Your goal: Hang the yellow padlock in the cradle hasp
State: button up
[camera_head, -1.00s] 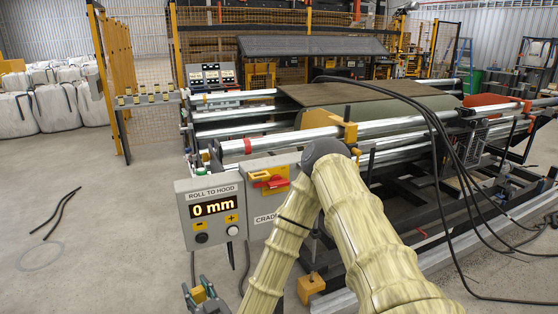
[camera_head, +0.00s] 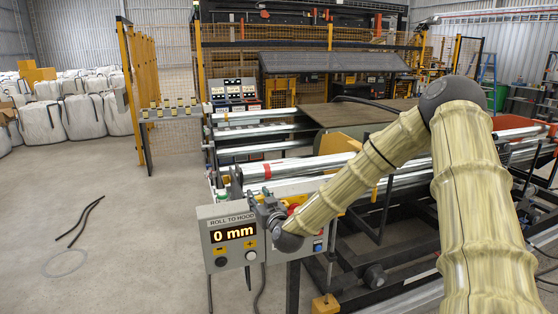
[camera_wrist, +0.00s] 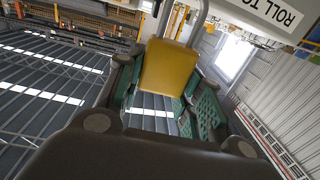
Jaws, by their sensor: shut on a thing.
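The yellow padlock (camera_wrist: 168,68) is in the wrist view, between the green-padded fingers of my gripper (camera_wrist: 165,90). Its grey shackle (camera_wrist: 188,16) points toward the top of that picture. The padlock cannot be made out there. A red part (camera_head: 293,209) on the cradle box shows beside my arm. The hasp is hidden or too small to tell, so I cannot tell whether the shackle touches it.
The "ROLL TO HOOD" box (camera_head: 230,235) with its display and buttons is close to my gripper on the left. Metal rollers (camera_head: 290,168) and the machine frame lie behind. A yellow block (camera_head: 326,303) is low in front. The floor at left is mostly clear.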

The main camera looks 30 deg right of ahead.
jog(key=w+d+r+h+p, duration=0.1)
jog(key=d+r+p, duration=0.1)
jog(key=d+r, duration=0.6)
jog(key=shift+d+r+m, duration=0.3)
jog(key=shift+r, duration=0.4)
notch_tip(320, 180, down, 6)
jog(key=b, duration=0.4)
jog(key=shift+r, duration=0.1)
jog(key=shift+s+a+b, duration=0.1)
jog(key=shift+a+b, duration=0.05)
jog(key=shift+b, duration=0.3)
dwell(0.8)
jog(key=shift+f+b, duration=2)
jog(key=shift+f, duration=0.55)
dwell(1.1)
jog(key=o, duration=1.1)
